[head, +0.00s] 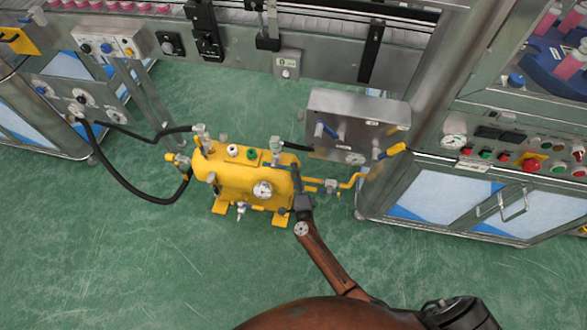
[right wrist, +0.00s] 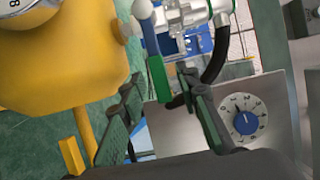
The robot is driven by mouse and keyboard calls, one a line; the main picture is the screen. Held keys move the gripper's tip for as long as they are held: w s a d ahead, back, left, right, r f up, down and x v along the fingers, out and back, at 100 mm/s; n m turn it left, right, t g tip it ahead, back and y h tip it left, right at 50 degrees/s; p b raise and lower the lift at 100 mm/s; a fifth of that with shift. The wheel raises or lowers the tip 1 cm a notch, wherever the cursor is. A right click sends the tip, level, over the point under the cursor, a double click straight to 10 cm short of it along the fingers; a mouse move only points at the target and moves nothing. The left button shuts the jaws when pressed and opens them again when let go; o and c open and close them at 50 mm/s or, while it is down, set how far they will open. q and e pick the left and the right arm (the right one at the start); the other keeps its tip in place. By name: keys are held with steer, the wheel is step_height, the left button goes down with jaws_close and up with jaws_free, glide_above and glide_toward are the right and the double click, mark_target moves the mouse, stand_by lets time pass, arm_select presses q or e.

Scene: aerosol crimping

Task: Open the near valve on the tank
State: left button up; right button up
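The yellow tank (head: 235,178) stands on the floor with a round gauge (head: 263,190) on its front. A silver valve (head: 276,146) with a black hose sits on top of its right end; another silver valve (head: 201,137) is at its left end. My right gripper (head: 297,170) reaches up beside the tank's right end. In the right wrist view, the gripper (right wrist: 158,90) is open, its fingers apart. A green valve handle (right wrist: 157,78) hangs down just beyond and between the fingertips; contact cannot be told. The valve's silver body (right wrist: 185,20) is above it. My left gripper is out of view.
A grey panel (head: 358,112) with knobs is behind the tank to the right. A yellow pipe (head: 350,181) runs right from the tank towards a cabinet (head: 470,195). Black hoses (head: 130,190) loop on the left. The green floor (head: 130,270) in front is clear.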

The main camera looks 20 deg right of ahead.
steer(key=shift+x, duration=0.75)
steer(key=shift+c, duration=0.5)
jaws_close()
